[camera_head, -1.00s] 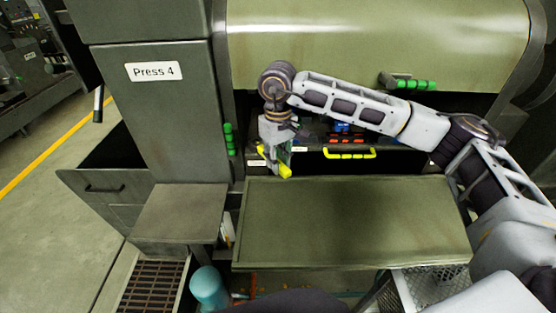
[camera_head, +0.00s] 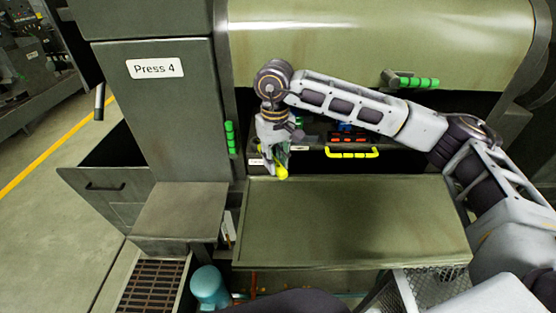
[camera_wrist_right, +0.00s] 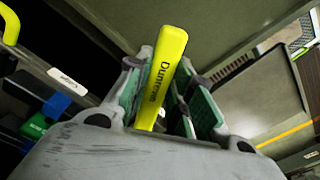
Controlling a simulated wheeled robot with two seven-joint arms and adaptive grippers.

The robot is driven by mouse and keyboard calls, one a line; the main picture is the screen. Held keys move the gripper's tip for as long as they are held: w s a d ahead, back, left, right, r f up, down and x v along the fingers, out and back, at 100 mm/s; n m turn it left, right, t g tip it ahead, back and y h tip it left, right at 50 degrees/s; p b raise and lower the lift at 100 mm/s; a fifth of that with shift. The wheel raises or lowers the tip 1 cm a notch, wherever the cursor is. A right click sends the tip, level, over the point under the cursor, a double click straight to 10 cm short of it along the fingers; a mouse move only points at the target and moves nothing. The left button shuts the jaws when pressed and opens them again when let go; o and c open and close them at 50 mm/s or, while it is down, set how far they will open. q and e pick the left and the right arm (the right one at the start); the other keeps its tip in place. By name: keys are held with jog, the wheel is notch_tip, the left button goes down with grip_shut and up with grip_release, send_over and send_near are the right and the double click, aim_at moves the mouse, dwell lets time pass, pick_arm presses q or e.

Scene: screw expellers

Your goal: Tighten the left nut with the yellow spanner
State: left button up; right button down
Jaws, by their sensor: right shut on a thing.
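The yellow spanner (camera_wrist_right: 162,72) is held between the green-padded fingers of my right gripper (camera_wrist_right: 158,95) in the right wrist view, with the lettering on its handle showing. In the head view the right gripper (camera_head: 275,160) is in front of the press opening, and a yellow end of the spanner (camera_head: 281,173) shows below it. The spanner's jaw end is hidden. I cannot make out the left nut in either view. My left gripper is not in view.
A flat green tray-like table (camera_head: 350,220) lies in front of the press, with bare surface. A yellow handle (camera_head: 352,154) is on the front behind it. A label plate reading Press 4 (camera_head: 155,68) is on the left cabinet. A smaller shelf (camera_head: 180,210) stands at left.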

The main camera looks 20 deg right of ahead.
jog(key=shift+a+m, duration=0.4)
dwell(0.3)
jog(key=shift+s+a+m+b, duration=0.15)
jog(key=shift+a+m+b, duration=0.35)
jog(key=shift+a+m, duration=0.15)
jog(key=shift+a, duration=0.1)
jog(key=shift+a+m+b, duration=0.4)
jog(key=shift+a+m, duration=0.3)
jog(key=shift+m, duration=0.05)
